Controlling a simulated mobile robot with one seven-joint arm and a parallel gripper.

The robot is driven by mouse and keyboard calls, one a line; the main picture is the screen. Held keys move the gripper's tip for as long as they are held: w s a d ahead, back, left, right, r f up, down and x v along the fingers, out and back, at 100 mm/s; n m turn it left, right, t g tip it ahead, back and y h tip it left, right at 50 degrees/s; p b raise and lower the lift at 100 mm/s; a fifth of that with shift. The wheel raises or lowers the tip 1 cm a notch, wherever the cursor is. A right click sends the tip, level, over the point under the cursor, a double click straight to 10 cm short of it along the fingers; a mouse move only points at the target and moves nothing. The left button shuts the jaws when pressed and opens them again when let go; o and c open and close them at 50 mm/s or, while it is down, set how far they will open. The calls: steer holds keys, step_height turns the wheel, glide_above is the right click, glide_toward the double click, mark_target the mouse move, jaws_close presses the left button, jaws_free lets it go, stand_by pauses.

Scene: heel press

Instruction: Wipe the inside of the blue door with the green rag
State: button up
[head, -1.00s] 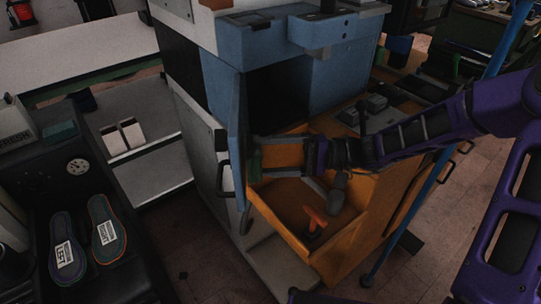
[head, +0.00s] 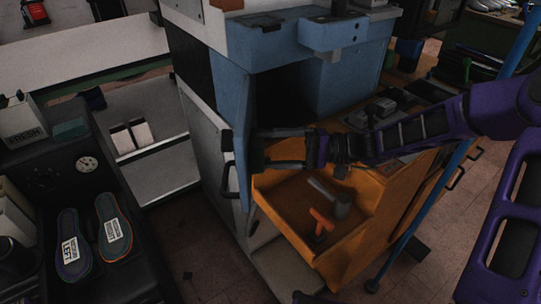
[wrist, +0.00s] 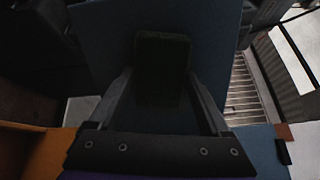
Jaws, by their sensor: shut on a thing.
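The blue door (head: 246,110) stands open at the left side of the blue machine, seen nearly edge-on in the head view. In the wrist view its inner face (wrist: 105,45) fills the upper middle. My gripper (head: 270,152) reaches in from the right, in front of the inner face. It is shut on the dark green rag (wrist: 162,62), a folded pad held between the fingertips. The rag also shows, dark, beside the door in the head view (head: 257,154). It lies against or very close to the door; contact is not clear.
Below my gripper is an open orange drawer (head: 285,190) with a hammer (head: 335,200) and an orange-handled tool (head: 320,226). A black door handle (head: 228,180) is at the left. Insoles (head: 75,245) lie on the dark bench. A blue pole (head: 410,235) stands at the right.

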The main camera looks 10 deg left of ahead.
steer(key=w+a, duration=0.2)
steer(key=w, duration=0.6)
steer(key=shift+w+a, duration=0.2)
steer(key=shift+w, duration=0.2)
stand_by(4.3)
steer(key=shift+s, duration=0.1)
steer(key=s+d+p, duration=0.2)
steer(key=s+d, duration=0.1)
steer(key=s, duration=0.8)
steer(key=shift+s+p, duration=0.3)
stand_by(0.5)
